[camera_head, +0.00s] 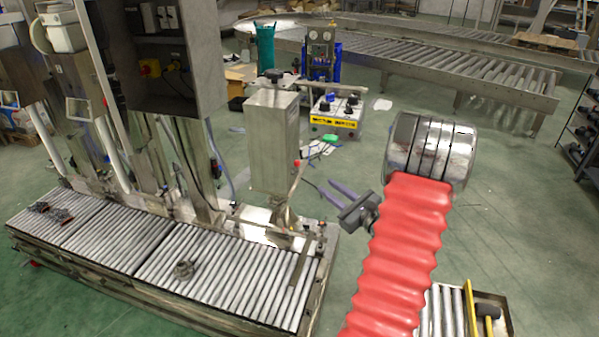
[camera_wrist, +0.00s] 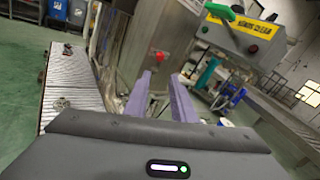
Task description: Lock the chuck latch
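My gripper (camera_head: 317,182) has two purple fingers, spread apart with nothing between them. They also show in the wrist view (camera_wrist: 161,76). A red knob (camera_head: 297,163) on a thin lever stands by the steel column (camera_head: 272,140), just beyond and left of the fingertips. In the wrist view the red knob (camera_wrist: 162,57) appears between and just above the fingertips, against the steel housing. The fingers look apart from it. I cannot tell for certain which part is the chuck latch, nor whether it is locked.
A roller conveyor (camera_head: 215,275) runs along the front left, with small metal parts on it. A yellow-fronted control box (camera_head: 334,122) stands behind, with a green handle (camera_wrist: 222,12) in the wrist view. Another roller conveyor (camera_head: 455,65) is at the back. Green floor lies open at right.

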